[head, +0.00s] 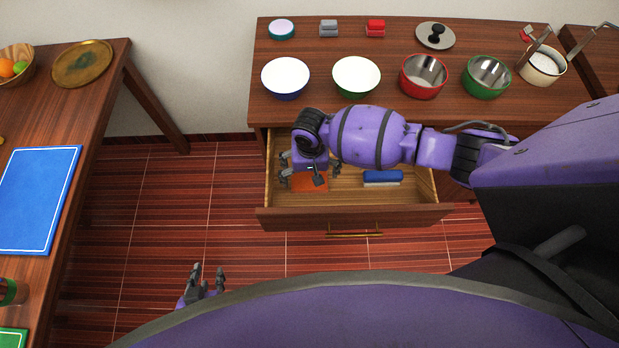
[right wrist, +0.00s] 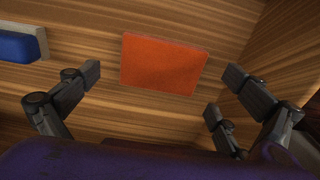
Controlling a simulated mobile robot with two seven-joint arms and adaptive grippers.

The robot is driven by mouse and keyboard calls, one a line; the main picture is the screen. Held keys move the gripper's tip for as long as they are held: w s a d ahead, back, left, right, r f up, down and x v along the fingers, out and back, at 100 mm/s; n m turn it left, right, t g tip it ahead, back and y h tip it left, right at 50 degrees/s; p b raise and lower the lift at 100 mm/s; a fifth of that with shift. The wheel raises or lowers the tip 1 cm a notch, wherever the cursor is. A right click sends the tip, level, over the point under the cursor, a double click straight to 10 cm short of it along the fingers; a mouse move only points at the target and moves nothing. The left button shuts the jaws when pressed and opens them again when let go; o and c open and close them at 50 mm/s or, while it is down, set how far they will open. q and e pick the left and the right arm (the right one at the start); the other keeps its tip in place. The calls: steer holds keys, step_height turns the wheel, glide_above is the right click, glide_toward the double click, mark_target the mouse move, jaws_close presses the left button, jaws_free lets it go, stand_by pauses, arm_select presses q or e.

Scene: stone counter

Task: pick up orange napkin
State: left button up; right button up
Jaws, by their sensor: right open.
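The orange napkin (right wrist: 163,64) lies flat on the wooden drawer floor, between the spread fingers of my right gripper in the right wrist view. In the head view the napkin (head: 309,183) is partly hidden by my right gripper (head: 303,172), which reaches down into the open drawer from the right. My right gripper (right wrist: 165,82) is open and empty; I cannot tell its exact height above the napkin. My left gripper (head: 207,278) is low in the head view, away from the drawer, with its fingers apart and nothing between them.
The drawer (head: 350,218) is pulled out. A blue and white brush or sponge (head: 382,177) lies in it to the right; it also shows in the right wrist view (right wrist: 20,45). Several bowls stand on the counter (head: 300,110) above. A side table (head: 90,110) stands at left.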

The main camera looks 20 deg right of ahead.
mark_target(309, 181)
step_height(309, 181, down, 3)
steer(key=shift+a, duration=0.15)
steer(key=shift+c, duration=0.5)
steer(key=c, duration=0.7)
steer(key=shift+r, duration=0.1)
